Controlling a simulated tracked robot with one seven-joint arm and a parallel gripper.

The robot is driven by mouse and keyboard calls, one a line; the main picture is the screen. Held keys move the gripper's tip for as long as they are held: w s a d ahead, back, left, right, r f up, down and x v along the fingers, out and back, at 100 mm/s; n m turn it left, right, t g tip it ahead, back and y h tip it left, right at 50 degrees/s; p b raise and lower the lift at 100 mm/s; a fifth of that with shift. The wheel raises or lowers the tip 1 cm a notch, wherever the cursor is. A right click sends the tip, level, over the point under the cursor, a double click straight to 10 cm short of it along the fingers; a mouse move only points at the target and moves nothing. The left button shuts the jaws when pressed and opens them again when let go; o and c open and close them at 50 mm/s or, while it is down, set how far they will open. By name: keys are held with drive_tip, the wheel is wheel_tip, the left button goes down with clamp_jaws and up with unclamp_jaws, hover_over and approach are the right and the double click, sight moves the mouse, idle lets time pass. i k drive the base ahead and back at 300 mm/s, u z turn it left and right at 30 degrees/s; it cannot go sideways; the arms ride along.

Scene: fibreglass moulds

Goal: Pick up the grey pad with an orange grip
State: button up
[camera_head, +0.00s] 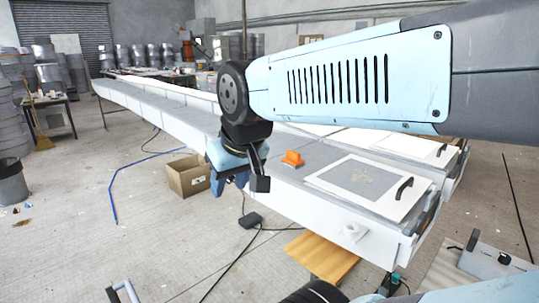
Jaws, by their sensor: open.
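The orange grip (293,158) of the pad stands on the long grey mould surface, near its near edge. The grey pad under it is hard to tell from the grey surface. My gripper (242,183) hangs from the end of my pale blue arm, to the left of the orange grip and apart from it in the picture. It points down, is open, and appears to hold nothing. Its exact height over the mould edge cannot be told from this view.
The long white-sided mould (330,212) runs back to the far left. A framed panel with a black handle (404,188) lies right of the pad. A cardboard box (188,176) and cables are on the floor.

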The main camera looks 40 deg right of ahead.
sight(292, 159)
drive_tip(key=z, duration=0.4)
drive_tip(key=i, duration=0.85)
drive_tip(key=z, duration=0.8)
drive_tip(key=k, duration=0.6)
drive_tip(key=z, duration=0.2)
drive_tip(key=i, duration=0.7)
drive_tip(key=u, duration=0.1)
